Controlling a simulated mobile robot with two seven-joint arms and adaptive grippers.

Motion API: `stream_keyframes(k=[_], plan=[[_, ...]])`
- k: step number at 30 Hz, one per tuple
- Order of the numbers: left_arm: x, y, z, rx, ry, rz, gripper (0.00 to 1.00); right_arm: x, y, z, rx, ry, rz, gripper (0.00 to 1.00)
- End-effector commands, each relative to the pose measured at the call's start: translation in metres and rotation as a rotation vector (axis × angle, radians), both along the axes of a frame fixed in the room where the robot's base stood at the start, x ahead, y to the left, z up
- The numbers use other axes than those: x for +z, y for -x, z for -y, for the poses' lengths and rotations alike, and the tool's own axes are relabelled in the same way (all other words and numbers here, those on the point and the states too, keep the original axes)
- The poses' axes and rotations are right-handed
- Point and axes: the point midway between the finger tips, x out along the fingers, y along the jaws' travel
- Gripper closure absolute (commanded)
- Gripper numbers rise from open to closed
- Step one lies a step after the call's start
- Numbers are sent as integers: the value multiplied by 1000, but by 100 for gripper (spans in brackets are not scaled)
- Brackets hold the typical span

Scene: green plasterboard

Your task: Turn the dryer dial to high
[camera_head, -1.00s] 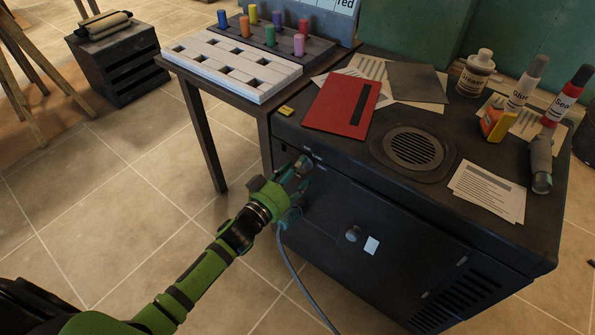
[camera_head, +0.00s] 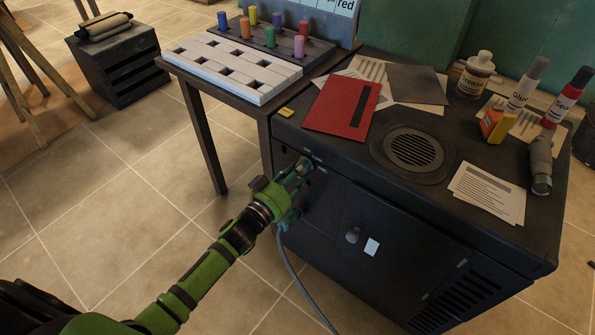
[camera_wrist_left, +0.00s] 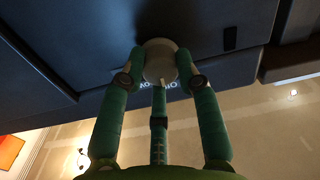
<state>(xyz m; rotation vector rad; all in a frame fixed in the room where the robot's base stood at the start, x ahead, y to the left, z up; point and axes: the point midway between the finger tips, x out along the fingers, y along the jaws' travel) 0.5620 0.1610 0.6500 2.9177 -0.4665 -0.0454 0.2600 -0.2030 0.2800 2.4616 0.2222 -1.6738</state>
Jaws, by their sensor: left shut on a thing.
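The dryer (camera_head: 430,222) is a dark cabinet with a round vent on top. Its dial is a round grey knob (camera_wrist_left: 160,60) on the front face, near the upper left corner. In the wrist view a pale pointer mark shows on the knob's rim, with white lettering beside it, partly hidden. My left gripper (camera_head: 298,172) is at the dial, and in the wrist view its green fingers (camera_wrist_left: 160,72) are shut around the knob. In the head view the gripper covers most of the dial. My right gripper is not in view.
A red folder (camera_head: 335,103), papers (camera_head: 485,192) and bottles (camera_head: 474,78) lie on the dryer top. A table (camera_head: 208,138) with a white slotted block (camera_head: 235,62) stands left. A cable (camera_head: 300,280) hangs below my gripper.

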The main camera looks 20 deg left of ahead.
Motion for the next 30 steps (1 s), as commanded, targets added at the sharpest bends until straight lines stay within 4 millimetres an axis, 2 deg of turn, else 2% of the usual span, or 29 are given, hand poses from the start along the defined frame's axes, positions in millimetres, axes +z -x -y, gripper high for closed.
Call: stream_keyframes(k=[6,17,30], plan=[[5,-2,0,2,-142,61,100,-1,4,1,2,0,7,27],[5,-2,0,2,-460,179,100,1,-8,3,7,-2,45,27],[5,-2,1,3,-852,324,100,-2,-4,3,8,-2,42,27]])
